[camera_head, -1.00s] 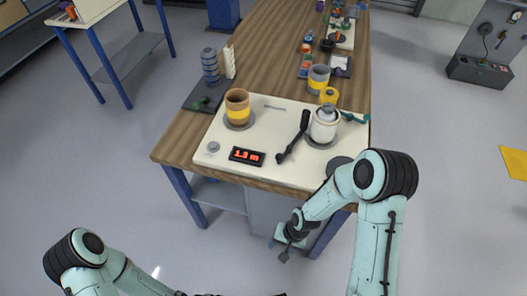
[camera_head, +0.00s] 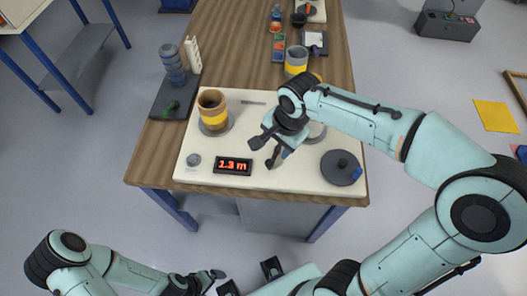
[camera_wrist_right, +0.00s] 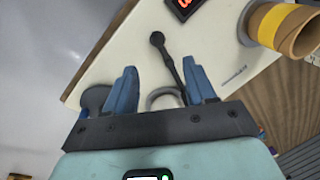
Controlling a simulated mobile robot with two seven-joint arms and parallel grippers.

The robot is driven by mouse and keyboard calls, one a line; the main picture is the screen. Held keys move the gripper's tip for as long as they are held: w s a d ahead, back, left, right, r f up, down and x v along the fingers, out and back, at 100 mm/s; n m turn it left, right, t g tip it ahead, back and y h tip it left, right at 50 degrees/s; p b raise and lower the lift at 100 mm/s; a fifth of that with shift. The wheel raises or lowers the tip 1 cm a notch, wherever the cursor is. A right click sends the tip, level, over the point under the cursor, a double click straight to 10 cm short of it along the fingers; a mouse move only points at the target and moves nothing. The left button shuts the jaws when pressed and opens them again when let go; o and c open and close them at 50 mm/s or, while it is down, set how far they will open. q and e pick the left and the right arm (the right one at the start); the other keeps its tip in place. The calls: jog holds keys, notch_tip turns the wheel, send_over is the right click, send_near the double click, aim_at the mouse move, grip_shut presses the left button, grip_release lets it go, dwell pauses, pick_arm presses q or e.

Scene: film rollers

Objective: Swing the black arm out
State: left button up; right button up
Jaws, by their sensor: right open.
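The black arm is a slim bar with a round knob on the cream panel (camera_head: 300,180). In the right wrist view the black arm (camera_wrist_right: 168,60) runs between my open fingers, closer to the right-hand finger. In the head view only its knob end (camera_head: 269,164) shows; my right gripper hides the rest. My right gripper (camera_head: 271,150) is open above the panel, with its fingers around the bar; it also shows in the right wrist view (camera_wrist_right: 161,88). I cannot tell whether it touches the bar. My left arm is low at the bottom left, its jaws unclear.
A brown and yellow roll (camera_head: 212,107) stands left of my right gripper. A red display (camera_head: 233,166) reads 1.3 m. A dark grey disc (camera_head: 341,168) is at the panel's right. A grey and yellow roll (camera_head: 296,60) stands behind. The panel's front is mostly clear.

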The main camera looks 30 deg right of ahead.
aim_at(270, 162)
jog(key=f, duration=0.4)
jog(key=w+f, duration=0.1)
jog(key=f, duration=0.3)
jog(key=a+f+b, duration=0.1)
jog(key=f, duration=0.3)
jog(key=shift+w+f, duration=0.35)
jog(key=shift+f, duration=0.05)
grip_shut()
